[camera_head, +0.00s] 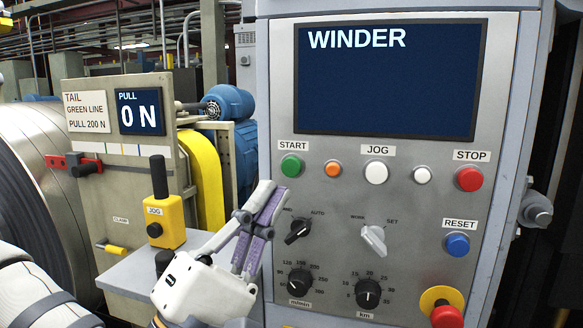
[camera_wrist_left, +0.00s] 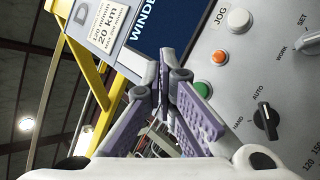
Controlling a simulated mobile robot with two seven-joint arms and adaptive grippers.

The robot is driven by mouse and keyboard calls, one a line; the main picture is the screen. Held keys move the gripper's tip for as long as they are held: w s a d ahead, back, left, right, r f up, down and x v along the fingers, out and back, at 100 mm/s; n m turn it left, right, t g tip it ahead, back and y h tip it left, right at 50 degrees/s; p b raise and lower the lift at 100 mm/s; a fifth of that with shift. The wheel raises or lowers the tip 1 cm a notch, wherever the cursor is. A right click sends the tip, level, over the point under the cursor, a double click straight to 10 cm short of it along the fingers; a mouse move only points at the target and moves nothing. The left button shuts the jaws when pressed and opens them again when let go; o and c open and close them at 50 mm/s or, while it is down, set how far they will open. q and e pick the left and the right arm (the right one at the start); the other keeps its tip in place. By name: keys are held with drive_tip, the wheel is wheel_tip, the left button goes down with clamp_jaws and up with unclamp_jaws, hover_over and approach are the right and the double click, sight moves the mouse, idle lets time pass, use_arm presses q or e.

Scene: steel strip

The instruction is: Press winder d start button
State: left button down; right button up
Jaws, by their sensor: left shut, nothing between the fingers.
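The green start button (camera_head: 291,165) sits under the START label on the upper left of the grey winder panel (camera_head: 400,200). It also shows in the left wrist view (camera_wrist_left: 203,88), just right of my fingertips. My left gripper (camera_head: 274,188) is shut and empty, pointing up beside the panel's left edge, slightly below and left of the button in the head view. In the left wrist view the closed fingertips (camera_wrist_left: 166,76) appear apart from the button; the depth gap to the panel is hard to tell. My right gripper is not in view.
An orange button (camera_head: 333,168), white jog button (camera_head: 376,172) and red stop button (camera_head: 469,179) share the row. Below are a black selector (camera_head: 298,231), speed knob (camera_head: 300,282) and red emergency stop (camera_head: 446,315). A yellow jog box (camera_head: 165,222) stands left on a shelf.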

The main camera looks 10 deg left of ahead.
sight(291, 167)
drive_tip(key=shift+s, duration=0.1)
use_arm(q)
drive_tip(key=shift+w+d+b, duration=0.2)
drive_tip(key=shift+w+b, duration=1.15)
drive_tip(key=shift+w, duration=3.1)
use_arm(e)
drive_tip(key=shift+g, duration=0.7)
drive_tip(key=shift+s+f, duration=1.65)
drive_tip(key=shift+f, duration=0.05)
use_arm(q)
drive_tip(key=shift+w, duration=0.1)
drive_tip(key=shift+w, duration=0.3)
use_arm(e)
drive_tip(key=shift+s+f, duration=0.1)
